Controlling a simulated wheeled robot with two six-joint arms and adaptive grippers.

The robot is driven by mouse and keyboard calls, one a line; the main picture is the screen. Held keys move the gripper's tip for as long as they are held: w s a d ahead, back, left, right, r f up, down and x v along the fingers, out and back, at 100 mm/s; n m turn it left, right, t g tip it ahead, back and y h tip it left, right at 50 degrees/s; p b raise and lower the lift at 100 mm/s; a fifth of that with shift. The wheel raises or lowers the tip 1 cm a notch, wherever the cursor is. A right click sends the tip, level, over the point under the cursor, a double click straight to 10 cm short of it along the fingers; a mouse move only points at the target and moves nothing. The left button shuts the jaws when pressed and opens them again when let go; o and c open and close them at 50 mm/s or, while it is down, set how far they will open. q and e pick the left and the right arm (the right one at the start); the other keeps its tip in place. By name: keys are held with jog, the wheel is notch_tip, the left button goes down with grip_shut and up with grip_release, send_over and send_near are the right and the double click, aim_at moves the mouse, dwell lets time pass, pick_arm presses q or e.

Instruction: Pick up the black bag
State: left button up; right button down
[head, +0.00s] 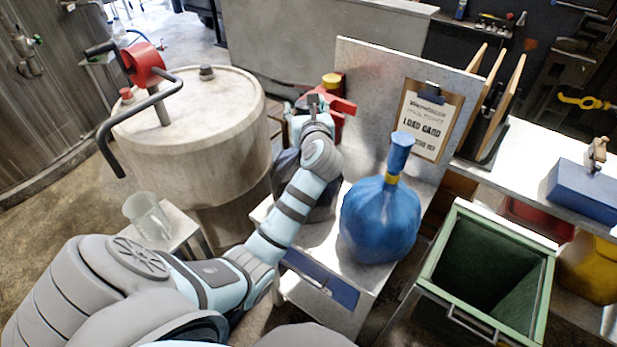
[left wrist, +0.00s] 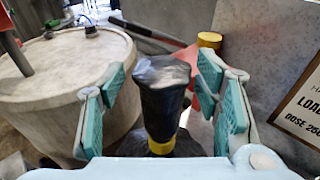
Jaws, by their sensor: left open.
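The black bag (left wrist: 165,105) stands upright in the left wrist view, its gathered neck tied with a yellow band. In the head view the bag (head: 288,180) is on the metal stand, mostly hidden behind my left arm. My left gripper (left wrist: 163,85) is open, with its teal-padded fingers on either side of the bag's neck. No clear contact between fingers and neck shows. In the head view my left gripper (head: 315,108) is at the end of the arm, over the bag. My right gripper is not in view.
A blue bag (head: 380,222) stands just right on the same stand (head: 352,300). The drum-shaped compactor (head: 195,125) with a red-and-black handle (head: 145,75) is at left. A clipboard (head: 428,120) hangs on the back panel. A green bin (head: 440,245) is at right.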

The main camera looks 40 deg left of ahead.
pick_arm(q)
jog(key=shift+w+a+f, duration=0.15)
jog(key=shift+a+f, duration=0.25)
jog(key=shift+w, duration=0.35)
jog(key=shift+s+d+r, duration=0.15)
jog(key=c, duration=1)
jog(key=shift+c, duration=1.4)
grip_shut()
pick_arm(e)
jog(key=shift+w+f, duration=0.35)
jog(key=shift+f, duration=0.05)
pick_arm(q)
jog(key=shift+r, duration=0.1)
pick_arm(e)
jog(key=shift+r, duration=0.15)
